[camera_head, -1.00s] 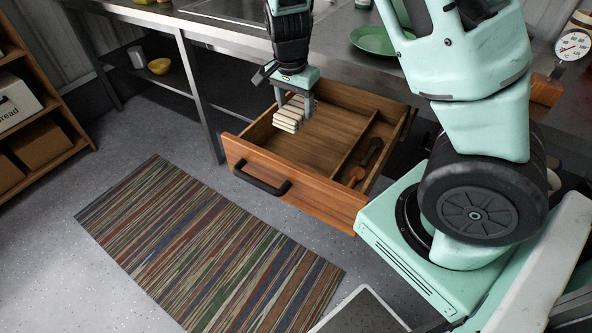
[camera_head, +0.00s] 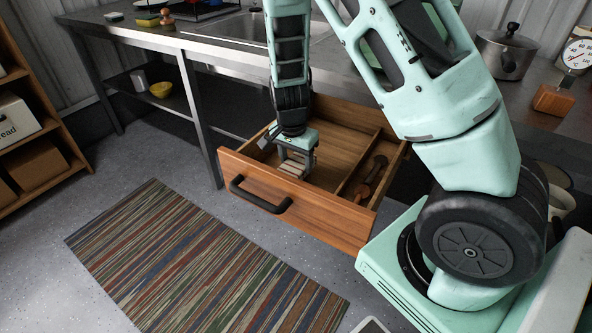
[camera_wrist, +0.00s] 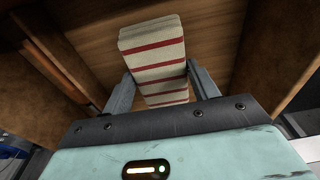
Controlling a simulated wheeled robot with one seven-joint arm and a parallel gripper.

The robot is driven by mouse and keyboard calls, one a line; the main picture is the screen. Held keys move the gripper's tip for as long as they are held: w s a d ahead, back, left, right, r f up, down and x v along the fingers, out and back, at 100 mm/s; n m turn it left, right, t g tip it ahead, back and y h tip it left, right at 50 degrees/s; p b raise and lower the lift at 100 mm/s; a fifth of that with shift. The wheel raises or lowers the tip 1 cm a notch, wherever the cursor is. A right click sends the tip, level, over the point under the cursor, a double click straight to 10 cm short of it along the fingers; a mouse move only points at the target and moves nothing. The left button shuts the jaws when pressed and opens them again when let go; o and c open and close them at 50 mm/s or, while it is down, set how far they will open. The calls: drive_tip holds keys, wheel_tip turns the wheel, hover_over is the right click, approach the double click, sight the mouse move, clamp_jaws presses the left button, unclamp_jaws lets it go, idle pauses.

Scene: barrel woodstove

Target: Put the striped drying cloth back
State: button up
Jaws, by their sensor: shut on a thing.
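The striped drying cloth (camera_wrist: 155,55) is folded, cream with red stripes. In the wrist view it sits between the two fingers of my gripper (camera_wrist: 162,88), which is shut on it. In the head view my gripper (camera_head: 297,165) is lowered into the open wooden drawer (camera_head: 345,150), in its wide left compartment near the front panel. The cloth (camera_head: 291,168) is partly hidden there by the gripper. I cannot tell whether the cloth touches the drawer floor.
A divider separates a narrow right compartment holding wooden utensils (camera_head: 372,178). The drawer's front has a dark handle (camera_head: 260,197). The steel counter (camera_head: 225,50) overhangs behind. A striped rug (camera_head: 205,260) lies on the floor. A pot (camera_head: 507,50) stands at the right.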

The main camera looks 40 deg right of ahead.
sight(296, 164)
drive_tip(key=shift+f, duration=1.5)
drive_tip(key=o, duration=0.9)
drive_tip(key=shift+f+b, duration=0.1)
drive_tip(key=shift+b, duration=0.2)
